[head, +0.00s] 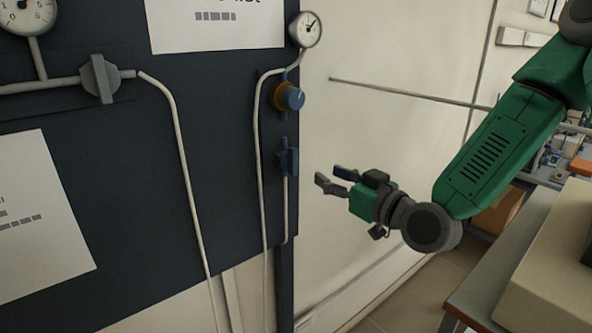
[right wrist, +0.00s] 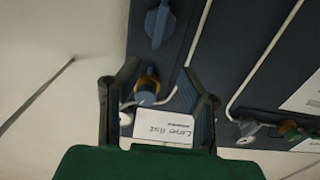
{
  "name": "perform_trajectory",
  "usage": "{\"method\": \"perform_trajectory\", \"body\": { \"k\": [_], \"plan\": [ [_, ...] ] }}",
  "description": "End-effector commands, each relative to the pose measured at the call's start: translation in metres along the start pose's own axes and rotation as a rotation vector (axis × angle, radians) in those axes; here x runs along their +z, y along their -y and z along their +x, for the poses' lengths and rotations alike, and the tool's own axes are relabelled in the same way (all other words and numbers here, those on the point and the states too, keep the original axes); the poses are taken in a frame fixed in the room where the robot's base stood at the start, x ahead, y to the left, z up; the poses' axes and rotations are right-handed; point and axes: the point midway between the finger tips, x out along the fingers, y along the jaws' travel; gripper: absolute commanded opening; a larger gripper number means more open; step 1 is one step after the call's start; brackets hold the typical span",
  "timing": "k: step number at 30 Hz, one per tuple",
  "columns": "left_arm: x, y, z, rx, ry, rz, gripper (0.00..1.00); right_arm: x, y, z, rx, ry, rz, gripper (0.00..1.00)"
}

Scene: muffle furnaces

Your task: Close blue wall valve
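The blue wall valve (head: 287,160) has a flat handle that looks roughly upright, on a thin vertical pipe at the right edge of the dark panel. It also shows in the right wrist view (right wrist: 158,25) at the top, beyond the fingertips. My right gripper (head: 332,176) is to the right of the valve and slightly lower in the head view, apart from it. Its fingers are spread, with nothing between them; the wrist view shows the same gap (right wrist: 159,70). My left gripper is out of view.
A blue knob with a yellow-brown base (head: 290,96) sits above the valve, under a round gauge (head: 306,29). A grey valve (head: 100,79) is on another pipe at left. A bench (head: 510,245) stands at lower right. The space between gripper and panel looks clear.

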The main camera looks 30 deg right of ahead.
Motion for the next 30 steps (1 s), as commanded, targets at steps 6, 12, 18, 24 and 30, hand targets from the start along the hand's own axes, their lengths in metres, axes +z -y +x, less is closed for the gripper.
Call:
{"method": "perform_trajectory", "body": {
  "k": [6, 12, 18, 24, 30],
  "plan": [
    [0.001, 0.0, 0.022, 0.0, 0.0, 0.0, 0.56, 0.001, -0.003, 0.011, 0.004, -0.002, 0.002, 0.34],
    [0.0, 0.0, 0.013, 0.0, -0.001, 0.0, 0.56, -0.001, -0.003, 0.047, 0.003, 0.001, 0.002, 0.34],
    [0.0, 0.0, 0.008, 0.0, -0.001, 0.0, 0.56, -0.002, -0.002, 0.085, 0.003, 0.001, 0.0, 0.34],
    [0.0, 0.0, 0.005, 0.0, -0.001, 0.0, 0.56, -0.002, -0.001, 0.109, 0.003, 0.001, 0.001, 0.34],
    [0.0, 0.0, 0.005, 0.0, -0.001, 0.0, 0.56, -0.001, -0.002, 0.116, 0.003, 0.0, 0.003, 0.34]
  ]
}}
